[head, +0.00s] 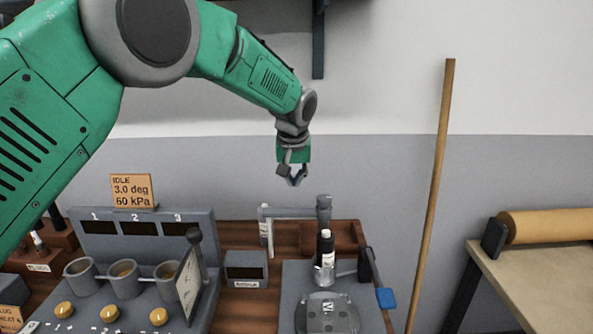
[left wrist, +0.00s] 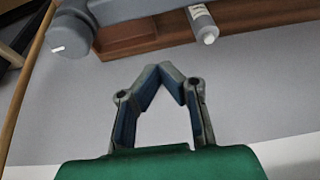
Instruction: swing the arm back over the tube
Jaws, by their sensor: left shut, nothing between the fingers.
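The grey swing arm (head: 290,212) reaches left from the top of its post (head: 324,207), with a pale cylinder (head: 265,229) at its free end. A tube with a black top (head: 325,258) stands in front of the post on a grey base (head: 292,290); the swing arm points away to its left. My left gripper (head: 292,180) is shut and empty, above the swing arm and apart from it. In the left wrist view, its fingertips (left wrist: 161,68) meet; the post head (left wrist: 68,33) and pale cylinder (left wrist: 203,24) show beyond them. My right gripper is out of view.
A blue-handled lever (head: 385,297) stands right of the base. A grey console with several cups (head: 125,278) and an upright gauge plate (head: 190,284) lie to the left. A small dark-screened box (head: 246,267) sits between. A wooden pole (head: 433,190) leans on the right.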

